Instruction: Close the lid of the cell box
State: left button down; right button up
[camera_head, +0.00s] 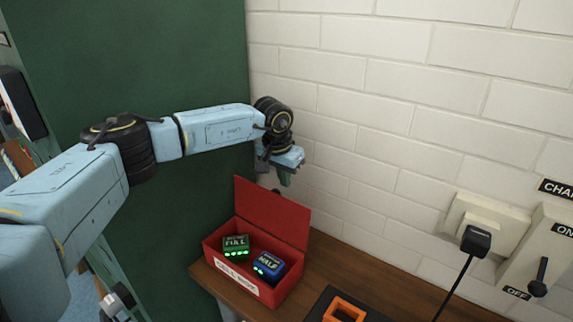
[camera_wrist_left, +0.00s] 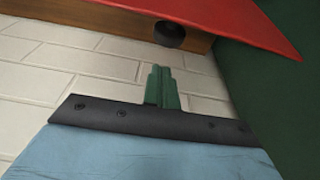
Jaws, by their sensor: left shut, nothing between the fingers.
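The red cell box (camera_head: 231,279) stands on the wooden shelf with its lid (camera_head: 272,212) raised, leaning up at the back. A green cell marked full (camera_head: 236,247) and a blue cell marked half (camera_head: 268,265) lie inside it. My left gripper (camera_head: 285,180) is shut and empty, above and behind the raised lid near the brick wall. In the left wrist view the shut green fingers (camera_wrist_left: 162,88) point toward a red panel (camera_wrist_left: 225,15), likely the lid, and appear apart from it. My right gripper is not in view.
The wooden shelf (camera_head: 332,265) runs right along the white brick wall (camera_head: 390,110). A black tray with an orange frame (camera_head: 343,309) lies right of the box. A black plug with cable (camera_head: 476,241) and a switch (camera_head: 538,277) are on the wall. A green panel (camera_head: 190,60) stands left.

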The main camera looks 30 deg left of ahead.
pick_arm(q)
jog(key=shift+s+a+r+p, duration=0.1)
jog(key=shift+s+p, duration=0.25)
jog(key=shift+s, duration=0.9)
